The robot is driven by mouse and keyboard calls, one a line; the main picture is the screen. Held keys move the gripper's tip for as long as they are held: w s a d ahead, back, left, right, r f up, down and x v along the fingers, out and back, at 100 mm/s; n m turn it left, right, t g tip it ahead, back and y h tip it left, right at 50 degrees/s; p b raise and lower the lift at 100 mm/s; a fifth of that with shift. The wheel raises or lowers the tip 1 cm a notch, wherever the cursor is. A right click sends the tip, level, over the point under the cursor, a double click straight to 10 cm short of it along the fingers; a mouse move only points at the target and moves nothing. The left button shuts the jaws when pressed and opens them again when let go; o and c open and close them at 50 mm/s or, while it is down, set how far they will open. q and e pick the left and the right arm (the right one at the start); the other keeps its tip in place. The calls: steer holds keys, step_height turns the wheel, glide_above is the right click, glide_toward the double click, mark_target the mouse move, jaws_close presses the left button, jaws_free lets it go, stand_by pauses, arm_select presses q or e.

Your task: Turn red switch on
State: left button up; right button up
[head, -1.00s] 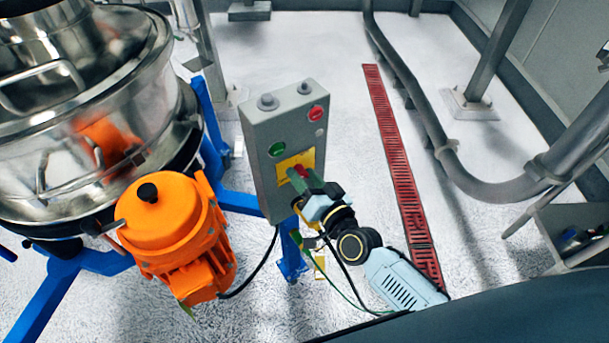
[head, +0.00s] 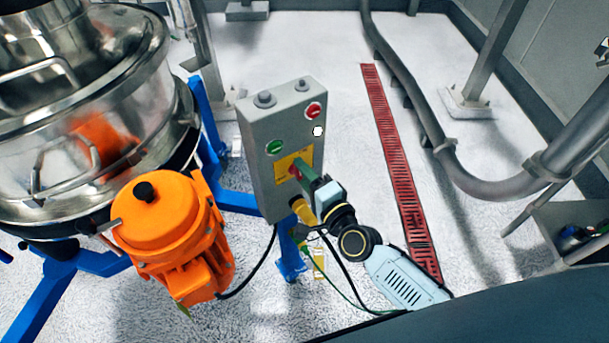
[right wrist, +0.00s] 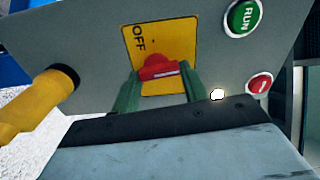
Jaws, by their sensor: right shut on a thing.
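The red switch (right wrist: 158,68) sits on a yellow plate (right wrist: 165,40) marked OFF, on the grey control box (head: 265,180). My right gripper (right wrist: 158,85) has its green fingers on either side of the switch and is shut on it. In the head view the right gripper (head: 298,170) reaches the box front from the lower right and hides most of the switch. A small lamp (head: 317,131) on the box glows white, and it also shows in the right wrist view (right wrist: 217,94). My left gripper is not in view.
A green RUN button (head: 274,147) and a red button (head: 313,110) are above the plate. A yellow cylindrical fitting (right wrist: 45,95) sticks out near the gripper. The orange motor (head: 170,225) and steel sifter (head: 150,100) stand left.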

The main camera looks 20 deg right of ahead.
steer(key=shift+m, duration=0.6)
steer(key=o, duration=1)
steer(key=v, duration=1.3)
steer(key=shift+s, duration=0.2)
steer(key=shift+d, duration=0.1)
